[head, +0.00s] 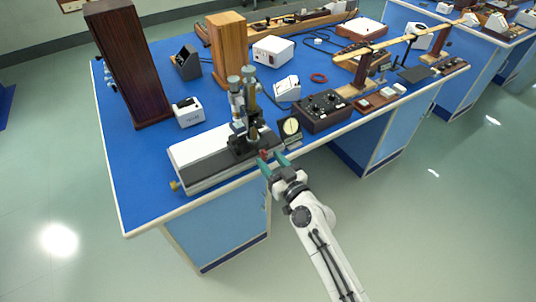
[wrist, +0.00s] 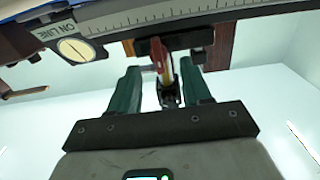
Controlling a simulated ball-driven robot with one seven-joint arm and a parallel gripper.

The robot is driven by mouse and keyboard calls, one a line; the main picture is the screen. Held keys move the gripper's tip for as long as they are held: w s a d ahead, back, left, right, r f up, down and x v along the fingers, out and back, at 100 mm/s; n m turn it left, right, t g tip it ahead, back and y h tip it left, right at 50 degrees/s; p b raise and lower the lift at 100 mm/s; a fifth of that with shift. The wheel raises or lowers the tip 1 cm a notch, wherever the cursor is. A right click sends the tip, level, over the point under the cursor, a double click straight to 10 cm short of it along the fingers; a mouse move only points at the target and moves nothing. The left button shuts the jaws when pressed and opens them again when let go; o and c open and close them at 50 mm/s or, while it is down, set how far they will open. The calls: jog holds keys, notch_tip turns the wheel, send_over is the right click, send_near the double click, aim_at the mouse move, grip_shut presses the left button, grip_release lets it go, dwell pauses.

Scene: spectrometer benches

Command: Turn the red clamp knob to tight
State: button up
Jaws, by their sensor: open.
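The red clamp knob (head: 263,154) sits low on the front side of the spectrometer bench instrument (head: 190,178), below its upright brass and grey microscope-like column (head: 244,100). My gripper (head: 272,162) has two teal fingers, spread apart at the table's front edge.
A tall dark wooden block (head: 130,65) is at the back left. The floor in front of the blue bench is clear.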

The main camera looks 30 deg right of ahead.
jog(key=shift+w, duration=1)
grip_shut()
